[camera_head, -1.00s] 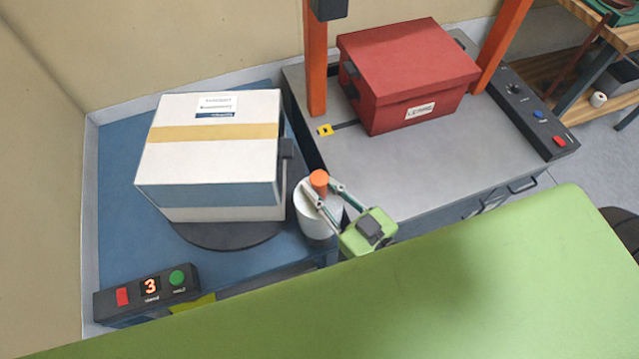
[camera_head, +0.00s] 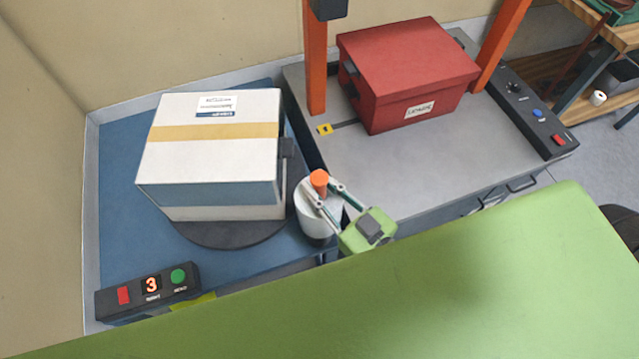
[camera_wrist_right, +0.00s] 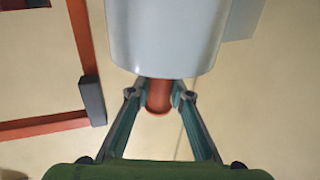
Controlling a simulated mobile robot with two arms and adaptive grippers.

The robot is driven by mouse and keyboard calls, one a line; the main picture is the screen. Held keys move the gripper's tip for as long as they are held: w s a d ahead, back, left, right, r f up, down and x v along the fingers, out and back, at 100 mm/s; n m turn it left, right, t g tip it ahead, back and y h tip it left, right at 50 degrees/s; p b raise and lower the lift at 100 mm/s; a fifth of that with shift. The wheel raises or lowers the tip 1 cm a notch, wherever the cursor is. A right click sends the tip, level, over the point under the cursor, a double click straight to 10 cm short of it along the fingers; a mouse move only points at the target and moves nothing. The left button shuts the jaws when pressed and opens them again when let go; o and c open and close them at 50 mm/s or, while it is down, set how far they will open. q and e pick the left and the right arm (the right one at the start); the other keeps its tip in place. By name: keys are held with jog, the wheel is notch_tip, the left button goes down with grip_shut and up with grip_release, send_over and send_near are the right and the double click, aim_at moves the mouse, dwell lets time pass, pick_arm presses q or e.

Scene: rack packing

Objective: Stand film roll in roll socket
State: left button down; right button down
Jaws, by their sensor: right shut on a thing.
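The film roll (camera_head: 313,222) is a white cylinder with an orange core end (camera_head: 319,178) sticking out of its top. It looks upright at the right corner of the blue table in the head view. My right gripper (camera_head: 324,193) is shut on the orange core end. The right wrist view shows the fingers (camera_wrist_right: 158,95) on either side of the orange core (camera_wrist_right: 158,95), with the white roll (camera_wrist_right: 165,40) beyond. I cannot make out the roll socket, and what lies under the roll is hidden. My left gripper is not in view.
A white carton (camera_head: 210,160) with a tan band sits on a dark turntable (camera_head: 225,236), left of the roll. A control box (camera_head: 150,290) showing 3 is at the front left. A red lidded box (camera_head: 405,80) stands on the grey table (camera_head: 420,160) between orange posts (camera_head: 315,70).

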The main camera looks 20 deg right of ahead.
jog(key=shift+f, duration=0.15)
jog(key=shift+f+b, duration=0.9)
jog(key=shift+f, duration=0.5)
jog(key=c, duration=1.8)
grip_release()
jog(key=shift+o, duration=0.2)
jog(key=shift+f, duration=0.25)
jog(key=shift+s, duration=0.1)
jog(key=v, duration=1.2)
jog(key=shift+r, duration=0.15)
